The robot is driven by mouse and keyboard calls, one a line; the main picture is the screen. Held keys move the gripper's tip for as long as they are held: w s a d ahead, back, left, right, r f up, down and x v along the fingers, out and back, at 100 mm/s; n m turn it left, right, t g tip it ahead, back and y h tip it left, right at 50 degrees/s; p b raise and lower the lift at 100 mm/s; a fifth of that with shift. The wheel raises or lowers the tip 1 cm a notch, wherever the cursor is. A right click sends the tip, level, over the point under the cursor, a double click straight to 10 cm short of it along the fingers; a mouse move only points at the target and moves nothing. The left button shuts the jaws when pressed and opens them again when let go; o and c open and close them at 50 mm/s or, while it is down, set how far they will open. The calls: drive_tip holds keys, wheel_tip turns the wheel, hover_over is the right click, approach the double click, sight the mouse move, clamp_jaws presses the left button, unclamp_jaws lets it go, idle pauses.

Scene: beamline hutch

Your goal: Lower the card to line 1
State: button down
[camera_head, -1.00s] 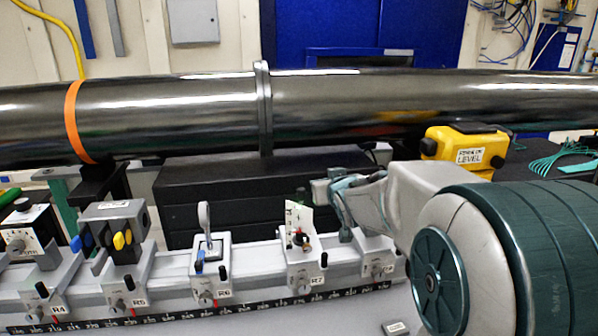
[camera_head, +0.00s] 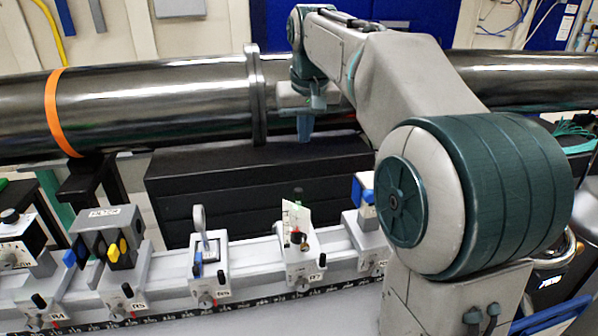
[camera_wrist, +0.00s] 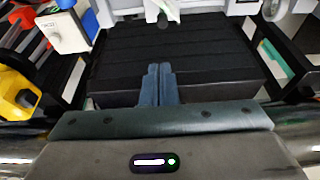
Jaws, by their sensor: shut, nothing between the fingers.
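The white card (camera_head: 297,217) with small marks on its face stands upright in the grey R7 carriage (camera_head: 303,267) on the rail. A dark knob with a red part sits low in front of it. The marks are too small to read. My gripper (camera_head: 305,138) is above and behind the card, in front of the dark pipe, pointing down and apart from the card. In the wrist view the two blue-grey fingers (camera_wrist: 159,72) are together and empty. A pale fitting (camera_wrist: 162,10) shows at the top edge there; I cannot tell whether it belongs to the R7 carriage.
The long rail (camera_head: 260,292) carries several carriages, including R6 (camera_head: 206,262) and R5 (camera_head: 115,247) to the left and a blue-topped one (camera_head: 364,203) to the right. A black box (camera_head: 220,182) stands behind. The dark pipe (camera_head: 160,105) crosses at the back. A yellow device (camera_wrist: 15,95) is at left.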

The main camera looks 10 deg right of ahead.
drive_tip(key=p, duration=0.2)
hover_over(298, 189)
drive_tip(key=f, duration=1.1)
drive_tip(key=shift+s+f, duration=0.35)
drive_tip(key=shift+s, duration=0.05)
drive_tip(key=shift+f, duration=0.85)
